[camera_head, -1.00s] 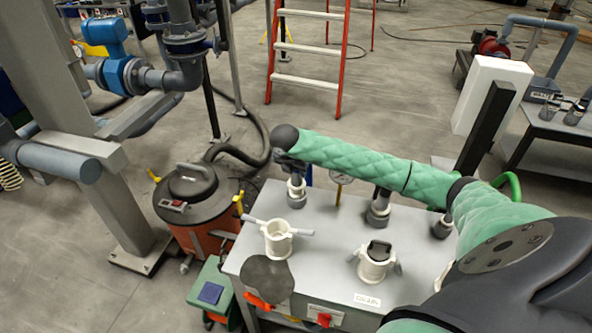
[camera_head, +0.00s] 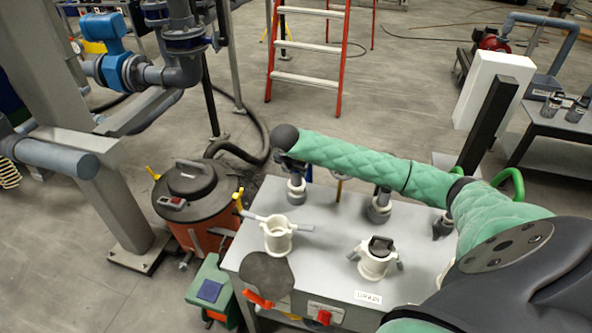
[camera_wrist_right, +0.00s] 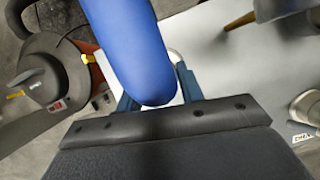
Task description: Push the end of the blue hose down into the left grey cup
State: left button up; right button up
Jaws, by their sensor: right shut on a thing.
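The blue hose (camera_wrist_right: 140,45) fills the upper middle of the right wrist view, its rounded lower end just above the dark gripper bar. My right gripper (camera_wrist_right: 157,90) is shut on it, with dark blue fingers on both sides. In the head view my green-sleeved right arm reaches left over the grey bench and hides most of the gripper and hose. The left grey cup (camera_head: 297,190) stands on the bench just below the arm's dark rounded end. I cannot tell whether the hose touches the cup. My left gripper is out of view.
Two white cups with side levers, a left one (camera_head: 278,235) and a right one (camera_head: 374,263), stand towards the front of the bench (camera_head: 325,255). Other grey fittings (camera_head: 379,210) stand behind. A black-lidded drum (camera_head: 197,185) is left of the bench.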

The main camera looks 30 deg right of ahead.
jog(key=shift+f+b, duration=0.55)
jog(key=shift+f, duration=0.1)
jog(key=o, duration=1.2)
jog(key=shift+o, duration=0.2)
jog(key=shift+a+r, duration=0.1)
